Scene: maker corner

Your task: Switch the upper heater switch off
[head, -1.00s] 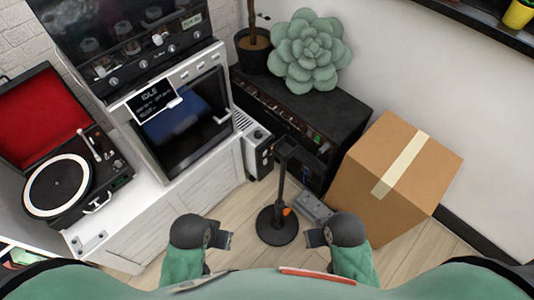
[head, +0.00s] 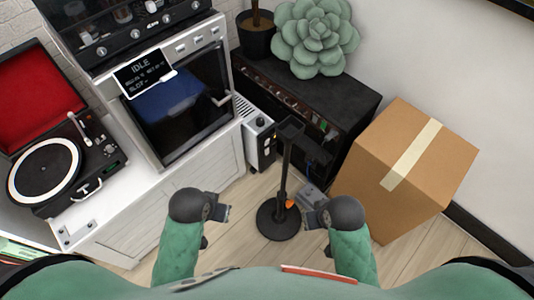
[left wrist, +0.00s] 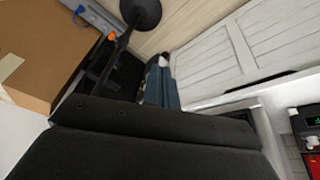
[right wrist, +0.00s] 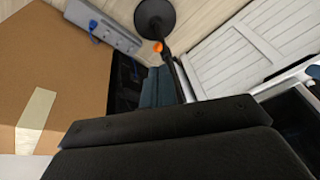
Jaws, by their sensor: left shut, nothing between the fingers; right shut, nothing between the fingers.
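The heater (head: 251,122) is a white ribbed unit in the head view, standing on the floor between the white cabinet and a black amplifier. Its end panel (head: 263,146) faces partly toward me and carries small controls near the top. They are too small to tell which is the upper switch or how it is set. My left gripper (head: 223,213) is shut and empty, low in front of the cabinet and apart from the heater. My right gripper (head: 307,218) is shut and empty, just right of the black stand, also apart from the heater.
A black stand (head: 284,175) with a round base rises in front of the heater. The amplifier (head: 345,98) bears a succulent (head: 315,38). A cardboard box (head: 400,180) is at right, a grey power strip (right wrist: 105,28) near it. The oven cabinet (head: 205,160) borders the left; some floor is bare.

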